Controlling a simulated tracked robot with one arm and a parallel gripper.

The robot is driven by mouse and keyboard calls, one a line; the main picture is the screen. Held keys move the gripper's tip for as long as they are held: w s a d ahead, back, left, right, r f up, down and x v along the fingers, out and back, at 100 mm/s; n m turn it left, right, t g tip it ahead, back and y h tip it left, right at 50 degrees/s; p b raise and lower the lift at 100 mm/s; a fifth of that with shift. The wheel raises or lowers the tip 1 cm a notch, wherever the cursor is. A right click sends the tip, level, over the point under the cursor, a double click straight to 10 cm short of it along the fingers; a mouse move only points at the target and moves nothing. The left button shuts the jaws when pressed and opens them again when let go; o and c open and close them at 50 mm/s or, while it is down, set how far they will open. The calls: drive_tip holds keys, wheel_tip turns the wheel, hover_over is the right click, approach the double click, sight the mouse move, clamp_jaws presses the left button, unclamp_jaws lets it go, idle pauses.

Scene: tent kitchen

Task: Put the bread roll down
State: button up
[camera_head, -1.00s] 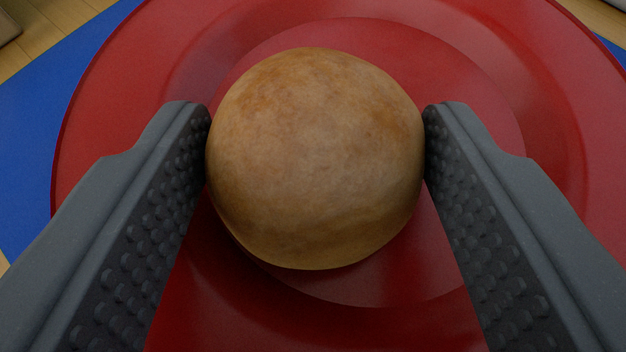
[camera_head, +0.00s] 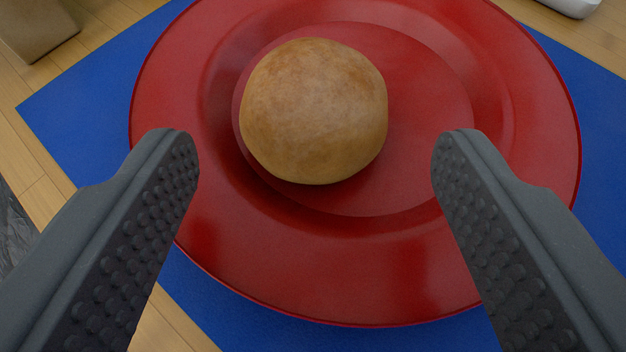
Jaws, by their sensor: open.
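The round brown bread roll (camera_head: 314,112) rests on the red plate (camera_head: 330,265), on the left part of its flat centre. My gripper (camera_head: 316,160) is open and empty. Its two dark grey, studded fingers stand apart on either side in the lower half of the view, nearer the camera than the roll. Neither finger touches the roll.
The plate lies on a blue mat (camera_head: 75,115) on a light wooden surface (camera_head: 40,195). A brownish box-like object (camera_head: 38,25) stands at the top left. Part of a white object (camera_head: 572,6) shows at the top right.

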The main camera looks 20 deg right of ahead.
drive_tip(key=p+v, duration=0.1)
drive_tip(key=v, duration=0.5)
drive_tip(key=shift+r, duration=0.15)
drive_tip(key=shift+s+a+r, duration=0.15)
drive_tip(key=shift+s, duration=0.55)
drive_tip(key=w+a+r+n+t+y, duration=0.1)
drive_tip(key=w+a+r+y, duration=0.15)
drive_tip(key=r, duration=1.35)
drive_tip(key=w+a+r+t+y, duration=0.1)
drive_tip(key=r+y, duration=0.2)
drive_tip(key=r, duration=1.3)
drive_tip(key=s+d+r+n+h, duration=0.1)
drive_tip(key=s+d+r, duration=0.3)
drive_tip(key=s+r, duration=0.4)
drive_tip(key=s+d+r+t+h, duration=0.1)
drive_tip(key=s+d+r, duration=0.4)
drive_tip(key=r, duration=1.2)
drive_tip(key=s, duration=0.4)
drive_tip(key=shift+s+n, duration=0.3)
drive_tip(key=shift+n, duration=0.1)
